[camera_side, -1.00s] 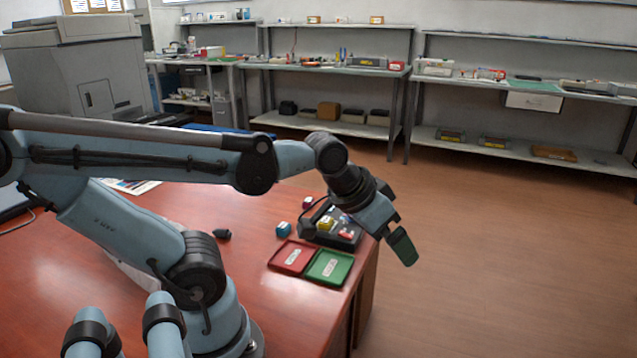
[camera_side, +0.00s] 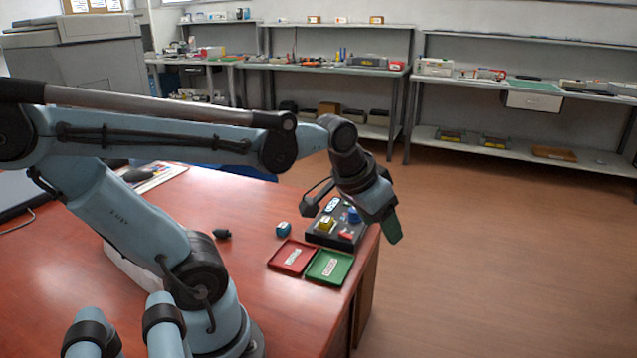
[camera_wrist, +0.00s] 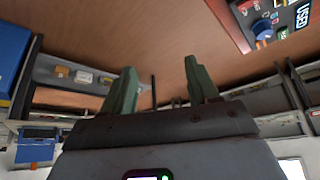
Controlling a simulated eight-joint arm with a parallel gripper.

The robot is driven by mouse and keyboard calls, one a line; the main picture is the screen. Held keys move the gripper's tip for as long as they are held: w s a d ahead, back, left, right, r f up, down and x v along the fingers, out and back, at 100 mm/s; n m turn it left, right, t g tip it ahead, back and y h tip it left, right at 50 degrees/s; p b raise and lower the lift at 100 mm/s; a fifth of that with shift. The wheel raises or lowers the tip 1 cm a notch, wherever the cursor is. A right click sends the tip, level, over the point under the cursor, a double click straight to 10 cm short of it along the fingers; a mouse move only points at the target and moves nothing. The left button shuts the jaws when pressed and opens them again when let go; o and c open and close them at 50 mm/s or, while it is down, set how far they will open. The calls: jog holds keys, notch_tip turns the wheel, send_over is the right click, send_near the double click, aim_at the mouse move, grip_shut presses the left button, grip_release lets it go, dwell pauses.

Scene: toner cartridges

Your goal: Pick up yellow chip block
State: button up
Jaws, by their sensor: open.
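The yellow chip block (camera_side: 326,224) sits in the black holder (camera_side: 319,240) near the right end of the red-brown desk, in the side view. A blue block (camera_side: 353,215) and a red block (camera_side: 345,235) are in the same holder. My gripper (camera_side: 394,228) hangs past the desk's right edge, to the right of the holder and apart from it. In the wrist view my gripper (camera_wrist: 162,78) has its two green fingers spread with nothing between them. The desk corner and blue block (camera_wrist: 264,30) show at the top right there; I cannot make out the yellow block.
A red tray (camera_side: 282,266) and a green tray (camera_side: 318,276) lie in front of the holder. A blue cube (camera_side: 283,229) and a small dark object (camera_side: 222,234) stand on the desk to the left. Shelves line the back wall. The floor right of the desk is clear.

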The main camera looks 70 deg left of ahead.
jog(key=w+a+r+n+g, duration=0.2)
jog(key=a+n+g, duration=0.15)
jog(key=a, duration=0.95)
jog(key=n+g, duration=0.2)
jog(key=n, duration=0.2)
send_over(326, 219)
notch_tip(326, 219, down, 2)
jog(key=shift+h, duration=0.4)
notch_tip(326, 219, down, 12)
jog(key=shift+r, duration=0.15)
grip_shut()
